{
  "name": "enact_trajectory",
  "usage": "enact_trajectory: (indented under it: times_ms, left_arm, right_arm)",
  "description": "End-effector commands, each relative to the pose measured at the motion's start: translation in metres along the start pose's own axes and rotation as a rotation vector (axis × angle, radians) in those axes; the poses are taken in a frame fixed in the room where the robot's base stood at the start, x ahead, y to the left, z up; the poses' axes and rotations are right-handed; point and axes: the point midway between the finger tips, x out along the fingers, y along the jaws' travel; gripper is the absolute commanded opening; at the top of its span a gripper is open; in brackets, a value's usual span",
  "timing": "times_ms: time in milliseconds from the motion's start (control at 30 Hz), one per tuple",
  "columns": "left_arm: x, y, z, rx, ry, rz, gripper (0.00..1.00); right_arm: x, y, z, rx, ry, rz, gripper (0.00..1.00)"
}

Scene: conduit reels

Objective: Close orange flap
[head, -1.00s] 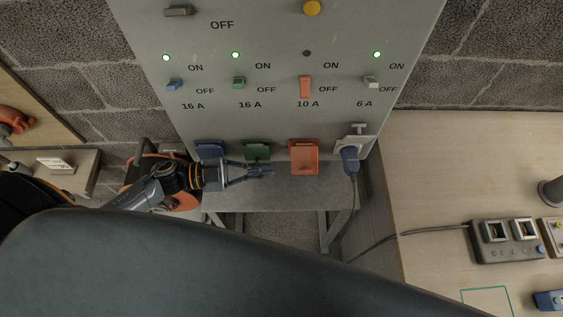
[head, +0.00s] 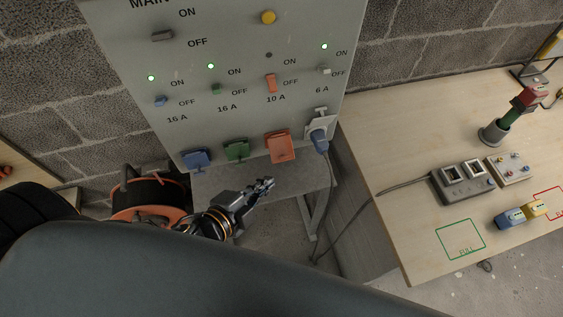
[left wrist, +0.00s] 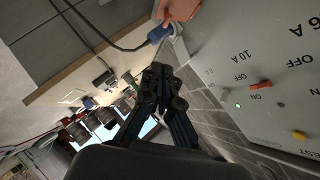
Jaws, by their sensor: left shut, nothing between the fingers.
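The orange flap (head: 280,146) is on the lower part of the grey panel (head: 215,110), below the 10 A label, between the green flap (head: 236,150) and the 6 A socket. It stands tilted out from the panel. In the left wrist view part of the orange flap (left wrist: 179,10) shows at the top edge. My left gripper (head: 266,186) is shut and empty, below and a little left of the orange flap, apart from it. In the left wrist view its fingertips (left wrist: 162,78) are together. My right gripper is not in view.
A blue plug (head: 320,140) with a hanging cable sits in the 6 A socket right of the flap. A blue flap (head: 197,159) is at the left. An orange reel (head: 150,205) stands beside my arm. A wooden table (head: 405,165) is at the right.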

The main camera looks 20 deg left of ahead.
Motion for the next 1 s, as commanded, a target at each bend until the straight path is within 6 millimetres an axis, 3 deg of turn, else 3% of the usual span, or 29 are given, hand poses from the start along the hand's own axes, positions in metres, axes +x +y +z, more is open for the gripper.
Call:
enact_trajectory:
  times_ms: [400,600,1000]
  left_arm:
    - [0.085,-0.004,-0.001,0.000,0.001,-0.003,0.00]
    - [0.102,-0.001,0.021,0.001,0.000,0.000,0.00]
    - [0.109,0.000,0.028,-0.001,0.002,0.000,0.00]
  right_arm:
    - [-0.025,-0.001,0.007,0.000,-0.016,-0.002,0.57]
    - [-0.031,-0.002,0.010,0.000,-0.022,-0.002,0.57]
    - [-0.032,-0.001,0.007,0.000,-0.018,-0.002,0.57]
